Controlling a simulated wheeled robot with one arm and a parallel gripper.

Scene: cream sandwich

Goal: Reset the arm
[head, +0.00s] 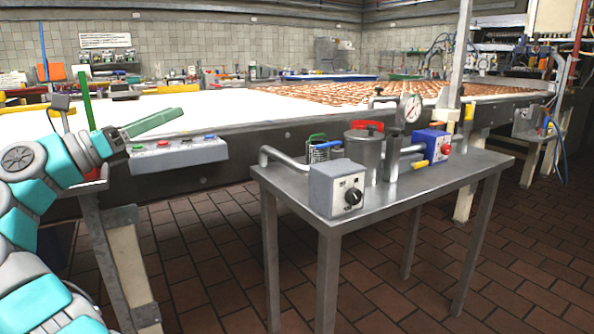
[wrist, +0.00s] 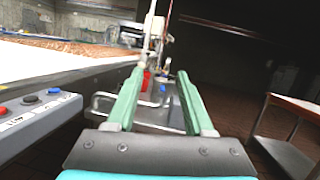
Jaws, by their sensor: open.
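My gripper (head: 154,122) is at the left in the head view, at the end of my teal and white arm, beside the button panel (head: 178,154). In the wrist view my gripper (wrist: 160,88) shows two green fingers spread wide apart with nothing between them. In the head view one finger hides most of the other. The button panel, a grey box with coloured buttons, also shows at the left of the wrist view (wrist: 35,118). I cannot tell from these views whether the gripper touches the panel.
A metal table (head: 440,178) carries a control box with a black knob (head: 338,188), a steel canister (head: 364,150), a pressure gauge (head: 411,108) and a blue-and-red box (head: 432,144). A long conveyor (head: 235,108) holds rows of brown pieces.

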